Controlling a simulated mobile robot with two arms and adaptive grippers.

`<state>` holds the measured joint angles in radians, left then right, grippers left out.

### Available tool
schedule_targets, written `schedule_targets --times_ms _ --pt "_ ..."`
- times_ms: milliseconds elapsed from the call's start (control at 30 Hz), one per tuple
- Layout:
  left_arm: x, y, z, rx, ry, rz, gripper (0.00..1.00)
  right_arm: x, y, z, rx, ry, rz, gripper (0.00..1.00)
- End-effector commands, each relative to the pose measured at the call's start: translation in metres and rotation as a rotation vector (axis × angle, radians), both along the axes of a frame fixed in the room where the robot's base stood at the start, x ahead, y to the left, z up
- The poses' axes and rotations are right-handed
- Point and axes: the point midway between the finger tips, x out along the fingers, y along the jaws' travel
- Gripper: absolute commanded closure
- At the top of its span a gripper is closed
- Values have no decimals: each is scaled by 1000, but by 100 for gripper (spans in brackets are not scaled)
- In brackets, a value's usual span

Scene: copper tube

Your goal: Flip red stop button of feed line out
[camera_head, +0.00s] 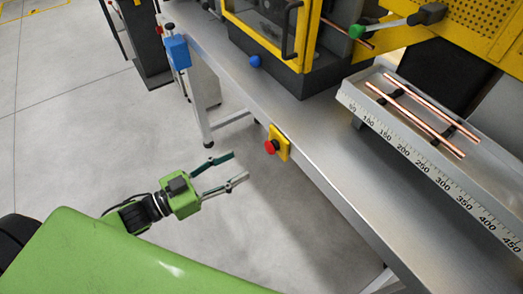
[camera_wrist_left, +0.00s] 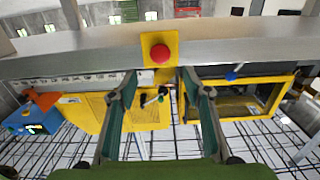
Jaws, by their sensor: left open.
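The red stop button (camera_head: 271,147) sits on a yellow plate (camera_head: 283,142) on the front edge of the metal bench. In the left wrist view the round red button (camera_wrist_left: 160,53) shows face-on, just beyond the fingertips and centred between them. My left gripper (camera_head: 240,167) is open and empty, with its two fingers pointing toward the button and a gap left between them and it. Both fingers also show in the left wrist view (camera_wrist_left: 159,78). I cannot tell whether the button is pressed in or out. My right gripper is not in view.
A grey bench (camera_head: 335,155) runs diagonally behind the button. On it are a yellow machine (camera_head: 262,40), a blue knob (camera_head: 255,61) and a scaled tray (camera_head: 425,165) with copper tubes (camera_head: 417,115). A blue box (camera_head: 178,52) hangs at the bench edge. The floor around my left gripper is clear.

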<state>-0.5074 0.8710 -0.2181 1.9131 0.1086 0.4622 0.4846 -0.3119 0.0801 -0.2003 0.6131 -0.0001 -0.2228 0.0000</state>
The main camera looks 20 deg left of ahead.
Motion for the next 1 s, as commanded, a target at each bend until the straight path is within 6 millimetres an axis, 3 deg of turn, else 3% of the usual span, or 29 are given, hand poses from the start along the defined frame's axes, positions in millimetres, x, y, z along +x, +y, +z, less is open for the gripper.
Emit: schedule_targets --times_ms 233,500,1000 --pt "33 -25 3 -1 -6 0 55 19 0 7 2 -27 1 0" --pt "62 -48 2 0 -3 1 55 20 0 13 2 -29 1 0" --pt "73 -57 0 1 0 0 55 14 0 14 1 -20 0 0"
